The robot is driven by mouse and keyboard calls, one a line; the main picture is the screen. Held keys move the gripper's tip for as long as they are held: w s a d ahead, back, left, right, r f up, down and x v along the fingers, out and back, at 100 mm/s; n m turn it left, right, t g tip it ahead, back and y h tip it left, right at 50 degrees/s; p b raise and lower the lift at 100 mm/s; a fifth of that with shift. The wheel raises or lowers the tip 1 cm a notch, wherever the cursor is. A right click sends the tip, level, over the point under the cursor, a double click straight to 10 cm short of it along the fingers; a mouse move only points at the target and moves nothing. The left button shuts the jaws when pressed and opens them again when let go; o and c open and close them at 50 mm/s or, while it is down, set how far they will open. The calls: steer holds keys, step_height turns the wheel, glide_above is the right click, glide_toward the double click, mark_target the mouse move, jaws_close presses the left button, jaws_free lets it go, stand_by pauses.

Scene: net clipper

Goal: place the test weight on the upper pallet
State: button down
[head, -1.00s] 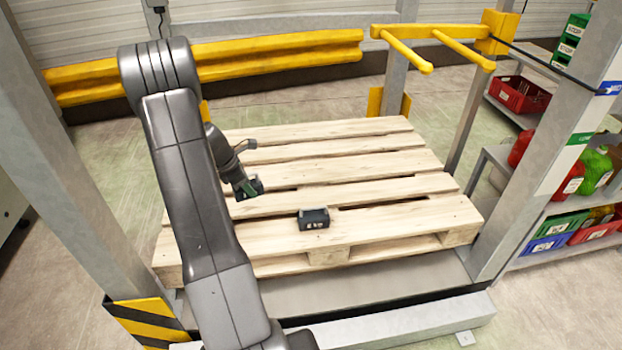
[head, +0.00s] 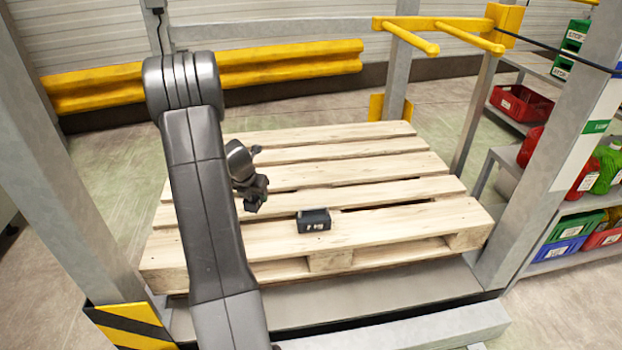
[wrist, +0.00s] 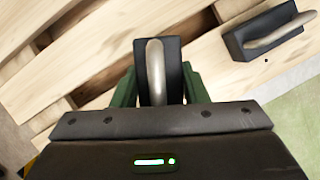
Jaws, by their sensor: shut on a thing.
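My gripper (wrist: 159,84) has green fingers shut on a dark test weight with a metal loop handle (wrist: 155,70). In the head view my gripper (head: 254,190) is over the left-middle part of the wooden pallet (head: 385,222), with the held weight (head: 252,205) at its tip. I cannot tell whether the held weight touches the boards. A second, similar dark weight (head: 313,221) sits on the front board, to the right of my gripper. In the wrist view this second weight (wrist: 240,45) is at the upper right, apart from the held one.
Grey posts (head: 560,150) stand left and right of the pallet. Yellow bars (head: 450,32) stick out at the back right, and a yellow rail (head: 290,60) runs behind. A shelf with coloured bins (head: 565,250) is at the right. The pallet's right and back boards are clear.

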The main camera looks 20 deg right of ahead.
mark_target(250, 202)
steer(key=shift+w+d+f+n+b, duration=0.1)
steer(key=shift+w+f+n+b, duration=0.05)
steer(key=shift+f+n+b, duration=0.2)
step_height(250, 202, down, 10)
steer(key=b, duration=0.5)
steer(key=shift+r, duration=0.15)
steer(key=c, duration=0.8)
jaws_free()
steer(key=shift+c, duration=0.2)
steer(key=p+v, duration=0.5)
steer(key=v, duration=0.7)
